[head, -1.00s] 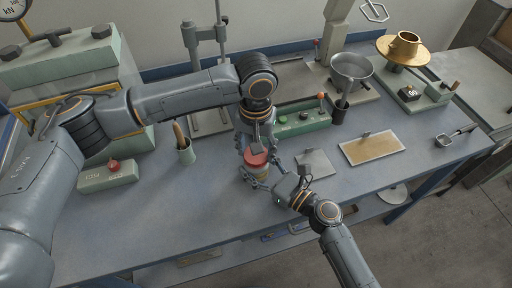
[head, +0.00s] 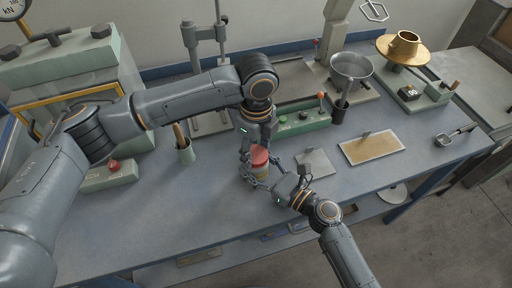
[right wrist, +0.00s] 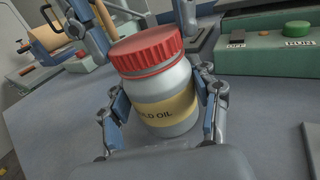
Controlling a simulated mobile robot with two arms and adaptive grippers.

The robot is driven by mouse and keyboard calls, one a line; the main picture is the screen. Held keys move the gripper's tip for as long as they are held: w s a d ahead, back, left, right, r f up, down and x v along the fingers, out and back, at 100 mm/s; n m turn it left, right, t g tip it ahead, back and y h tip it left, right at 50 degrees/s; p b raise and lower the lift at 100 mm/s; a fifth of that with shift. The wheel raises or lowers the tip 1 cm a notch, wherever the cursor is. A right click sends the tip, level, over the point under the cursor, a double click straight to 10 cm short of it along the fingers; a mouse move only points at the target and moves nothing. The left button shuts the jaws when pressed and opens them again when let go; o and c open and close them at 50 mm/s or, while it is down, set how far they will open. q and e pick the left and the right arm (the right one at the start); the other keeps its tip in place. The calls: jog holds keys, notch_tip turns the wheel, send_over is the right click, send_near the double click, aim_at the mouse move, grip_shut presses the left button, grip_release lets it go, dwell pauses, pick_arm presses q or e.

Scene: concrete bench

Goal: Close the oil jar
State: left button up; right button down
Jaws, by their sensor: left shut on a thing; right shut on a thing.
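My right gripper (right wrist: 160,112) is shut on the jar's body, one finger on each side. It also shows in the head view (head: 264,176), low beside the jar.
A green control box (head: 300,118) stands behind the jar, and a grey plate (head: 315,162) lies to its right. The bench front (head: 190,215) is clear.

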pick_arm(q)
jog(key=m, duration=1.1)
jog(key=shift+m, duration=0.4)
jog(key=m, duration=0.5)
jog(key=shift+m, duration=0.3)
jog(key=m, duration=0.4)
jog(key=shift+m, duration=0.3)
jog(key=o, duration=0.7)
